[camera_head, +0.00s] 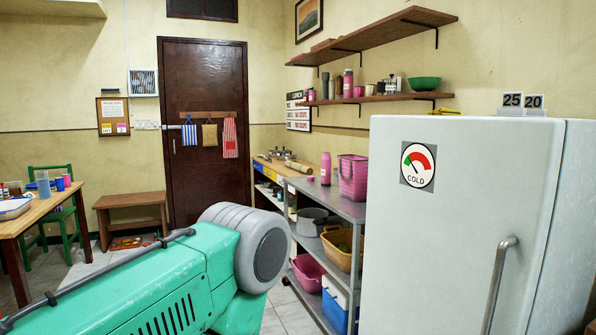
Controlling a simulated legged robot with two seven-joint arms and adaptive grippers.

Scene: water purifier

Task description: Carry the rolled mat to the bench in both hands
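The low brown wooden bench (130,201) stands against the far wall, left of the dark door. Its top looks bare. Something flat and reddish-brown (126,243) lies on the floor under the bench, too small to identify. Neither of my grippers is in view, so I cannot see whether they hold anything. Part of the floor at the lower left is hidden.
A white fridge (455,230) fills the right side. A metal shelf unit (345,208) with baskets and pots stands beside it. A wooden table (40,215) with dishes and a green chair (62,220) are at the left. Tiled floor (290,315) shows in the middle.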

